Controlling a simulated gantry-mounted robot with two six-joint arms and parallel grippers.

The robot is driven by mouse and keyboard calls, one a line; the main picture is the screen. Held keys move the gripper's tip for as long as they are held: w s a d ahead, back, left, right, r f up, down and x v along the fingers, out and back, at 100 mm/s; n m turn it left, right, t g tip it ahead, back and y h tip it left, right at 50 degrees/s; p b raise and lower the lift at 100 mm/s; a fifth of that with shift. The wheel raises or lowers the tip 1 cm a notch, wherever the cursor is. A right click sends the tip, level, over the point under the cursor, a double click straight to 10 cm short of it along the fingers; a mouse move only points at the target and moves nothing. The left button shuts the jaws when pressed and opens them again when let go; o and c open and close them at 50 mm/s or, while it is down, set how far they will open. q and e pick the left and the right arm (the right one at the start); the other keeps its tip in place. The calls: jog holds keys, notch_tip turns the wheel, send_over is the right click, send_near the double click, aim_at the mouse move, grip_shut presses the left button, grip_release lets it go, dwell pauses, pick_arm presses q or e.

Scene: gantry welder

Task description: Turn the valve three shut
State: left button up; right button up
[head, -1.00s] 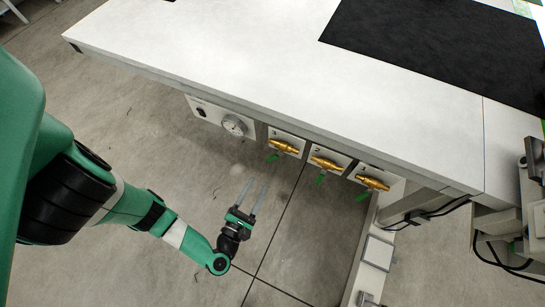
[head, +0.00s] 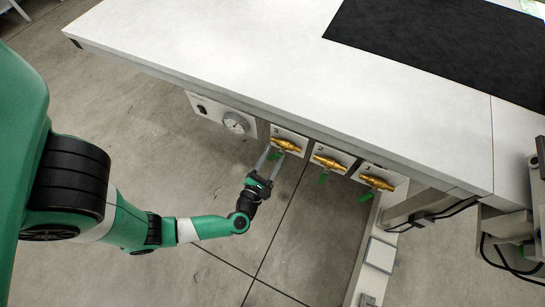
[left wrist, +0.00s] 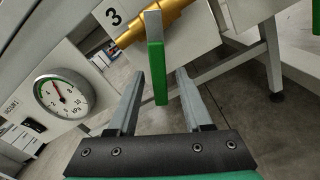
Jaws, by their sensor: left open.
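Valve three is a brass valve (head: 286,144) on a white plate under the bench, nearest the gauge. The left wrist view shows its brass body (left wrist: 145,27) beside a printed 3, and its green lever (left wrist: 157,72) hanging down, across the body. My left gripper (head: 272,151) is open at this lever. In the left wrist view its two fingers (left wrist: 160,75) stand on either side of the lever, with gaps showing; whether either touches cannot be told. My right gripper is not in view.
Two more brass valves with green levers, a middle one (head: 330,162) and a right one (head: 376,182), hang alongside. A gauge (head: 236,123) is close on the left. The white bench top (head: 230,55) overhangs the valves. The floor below is clear.

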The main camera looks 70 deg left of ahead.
pick_arm(q)
grip_shut()
dwell(1.4)
